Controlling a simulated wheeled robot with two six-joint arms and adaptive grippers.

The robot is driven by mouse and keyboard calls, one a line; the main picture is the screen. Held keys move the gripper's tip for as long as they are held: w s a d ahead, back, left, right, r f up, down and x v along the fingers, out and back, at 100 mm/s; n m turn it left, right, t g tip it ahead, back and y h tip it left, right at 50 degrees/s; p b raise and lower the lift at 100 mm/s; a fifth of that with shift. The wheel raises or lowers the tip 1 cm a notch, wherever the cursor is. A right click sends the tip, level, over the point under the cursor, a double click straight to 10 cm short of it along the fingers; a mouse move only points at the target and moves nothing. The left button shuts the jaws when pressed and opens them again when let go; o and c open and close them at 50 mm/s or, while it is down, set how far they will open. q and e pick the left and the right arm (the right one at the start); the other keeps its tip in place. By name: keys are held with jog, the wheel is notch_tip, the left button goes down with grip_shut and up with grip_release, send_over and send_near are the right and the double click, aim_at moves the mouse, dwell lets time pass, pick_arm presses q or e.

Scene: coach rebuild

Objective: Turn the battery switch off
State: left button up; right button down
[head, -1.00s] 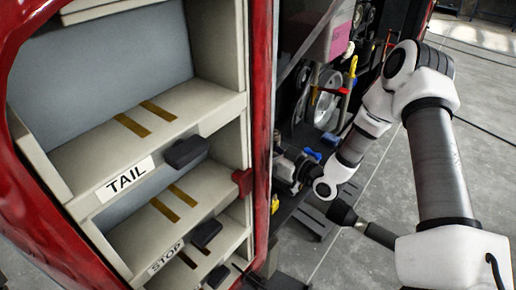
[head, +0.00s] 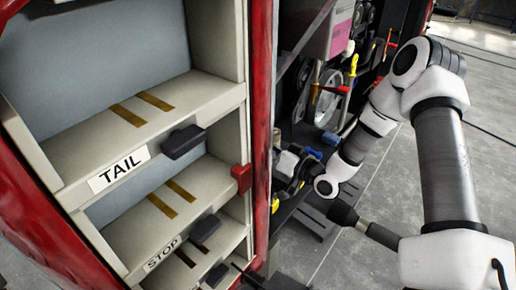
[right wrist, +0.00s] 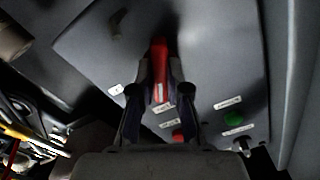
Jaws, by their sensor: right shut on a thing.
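In the right wrist view, the battery switch has a red handle (right wrist: 160,55) standing out from a dark grey panel (right wrist: 215,55). My right gripper (right wrist: 158,82) is shut on this red handle, with a finger on each side of it. Small white labels are on the panel below the handle; their text is too small to read. In the head view, my right arm reaches into the open bay beside the red body post. The switch and the fingertips are hidden there. My left gripper is not in view.
A green button (right wrist: 234,118) and a red button (right wrist: 179,136) sit low on the panel. In the head view, a cream shelf unit (head: 190,88) marked TAIL and STOP stands left of the red post (head: 262,110). Grey floor (head: 385,190) is open at the right.

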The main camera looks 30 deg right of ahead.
jog(key=m+b, duration=0.1)
jog(key=m, duration=0.2)
jog(key=shift+f, duration=0.15)
jog(key=shift+m, duration=1)
jog(key=shift+r+m, duration=0.2)
jog(key=shift+m, duration=0.4)
jog(key=shift+f+m+b, duration=0.15)
jog(key=shift+m+b, duration=0.55)
jog(key=shift+m, duration=1.3)
jog(key=shift+m+b, duration=0.3)
jog(key=shift+m, duration=0.7)
jog(key=c, duration=1)
grip_release()
